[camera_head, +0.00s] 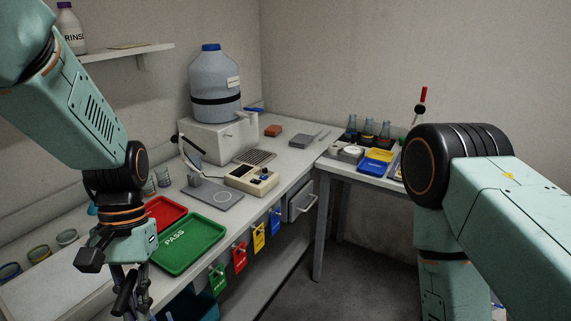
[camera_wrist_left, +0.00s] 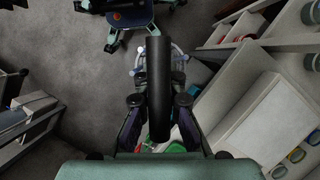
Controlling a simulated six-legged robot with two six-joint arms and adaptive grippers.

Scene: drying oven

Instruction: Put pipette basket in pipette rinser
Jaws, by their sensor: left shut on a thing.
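My left gripper (camera_head: 130,297) hangs low at the left of the head view, in front of the green tray. In the left wrist view its fingers (camera_wrist_left: 160,108) are closed at both sides of a black rod-like handle (camera_wrist_left: 159,75). A pale, bluish wire-like frame (camera_wrist_left: 180,72) shows behind the handle; it may be the pipette basket, but I cannot tell for sure. I cannot make out a pipette rinser. My right arm fills the right of the head view, and its gripper is out of view.
A green PASS tray (camera_head: 188,245) and a red tray (camera_head: 160,213) lie on the bench. Behind are a scale-like device (camera_head: 252,178) and a large water bottle (camera_head: 214,90) on a white box (camera_head: 215,140). Coloured tags (camera_head: 239,254) hang at the bench edge. Floor (camera_head: 360,270) is clear at centre right.

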